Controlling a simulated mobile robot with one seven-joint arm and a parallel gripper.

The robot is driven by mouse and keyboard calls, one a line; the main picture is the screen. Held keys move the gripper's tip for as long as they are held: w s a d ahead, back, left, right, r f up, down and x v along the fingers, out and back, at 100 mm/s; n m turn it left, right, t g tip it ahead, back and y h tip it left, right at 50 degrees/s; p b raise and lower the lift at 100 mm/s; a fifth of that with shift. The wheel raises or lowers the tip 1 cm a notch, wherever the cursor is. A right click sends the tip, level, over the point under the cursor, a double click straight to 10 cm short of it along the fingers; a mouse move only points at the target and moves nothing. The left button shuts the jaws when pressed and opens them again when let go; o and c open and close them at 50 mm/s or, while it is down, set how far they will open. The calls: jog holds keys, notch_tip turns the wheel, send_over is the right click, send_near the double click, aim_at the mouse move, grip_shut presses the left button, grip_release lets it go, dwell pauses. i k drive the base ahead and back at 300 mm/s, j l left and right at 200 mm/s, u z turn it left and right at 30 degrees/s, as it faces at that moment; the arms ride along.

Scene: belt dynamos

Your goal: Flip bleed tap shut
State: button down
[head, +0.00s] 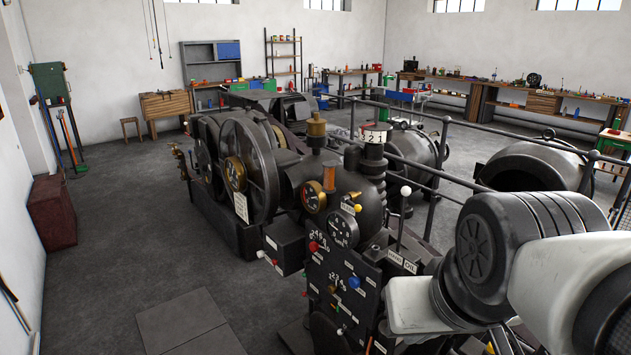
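The black machine (290,185) stands in the middle of the head view, with a black control panel (328,268) at its near end. The panel carries a red knob (313,246), a blue knob (354,282) and small levers and labels too small to read. A small lever with a white and red end (268,258) sticks out from a black box left of the panel. I cannot tell which fitting is the bleed tap, or whether it is open or shut. My arm enters from the right, close to the panel's right side. My gripper is not visible.
A metal railing (470,122) runs behind the machine on the right. A dark round vessel (540,168) stands beyond it. Workbenches (540,104) line the back wall. The floor left of the machine is mostly clear, with a reddish-brown chest (51,212) by the left wall.

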aim_at(346, 199)
jog(key=i, duration=0.85)
